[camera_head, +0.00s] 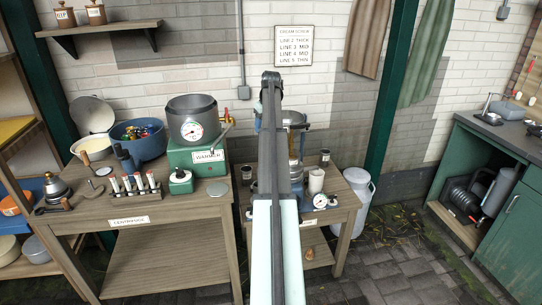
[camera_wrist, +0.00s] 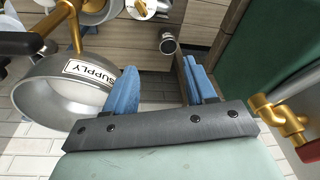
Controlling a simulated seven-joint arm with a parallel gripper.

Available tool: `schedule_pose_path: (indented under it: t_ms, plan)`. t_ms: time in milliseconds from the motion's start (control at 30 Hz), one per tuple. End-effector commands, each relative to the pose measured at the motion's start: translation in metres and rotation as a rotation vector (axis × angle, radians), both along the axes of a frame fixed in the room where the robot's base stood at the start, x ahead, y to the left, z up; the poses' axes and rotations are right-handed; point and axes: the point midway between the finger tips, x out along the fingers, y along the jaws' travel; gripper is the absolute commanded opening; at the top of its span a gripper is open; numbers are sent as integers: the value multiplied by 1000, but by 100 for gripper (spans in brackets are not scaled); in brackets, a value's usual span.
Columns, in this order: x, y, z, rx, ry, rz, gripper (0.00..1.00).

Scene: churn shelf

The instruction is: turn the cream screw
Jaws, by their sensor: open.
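My gripper (camera_wrist: 160,68) is open in the wrist view, its two blue fingers apart with nothing between them. In the head view my arm runs up the middle and hides most of the separator stand. A silver bowl (camera_head: 295,119) shows behind the arm. In the wrist view a silver bowl labelled SUPPLY (camera_wrist: 28,98) is left of the fingers, with brass pipework (camera_wrist: 76,32) above it. I cannot pick out the cream screw in either view. A wall card headed CREAM SCREW (camera_head: 294,46) lists line 2 thick, lines 3 and 4 mid, line 5 thin.
A brass fitting (camera_wrist: 275,115) stands close right of my gripper. A dark jar (camera_wrist: 167,43) lies beyond the fingers. The left bench holds a green warmer (camera_head: 193,154) with a grey pot, a blue bowl (camera_head: 148,147) and a tube rack (camera_head: 136,192). A white can (camera_head: 356,190) stands right.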

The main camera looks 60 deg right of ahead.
Motion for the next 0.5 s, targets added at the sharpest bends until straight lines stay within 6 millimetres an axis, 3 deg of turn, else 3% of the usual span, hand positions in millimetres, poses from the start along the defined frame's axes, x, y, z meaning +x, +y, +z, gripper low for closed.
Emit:
schedule_pose_path:
  t_ms: [200, 500]
  plan:
    - [-9, -10, 1, 58, 69, -357, 55]
    - [-26, -8, 0, 117, 133, -901, 55]
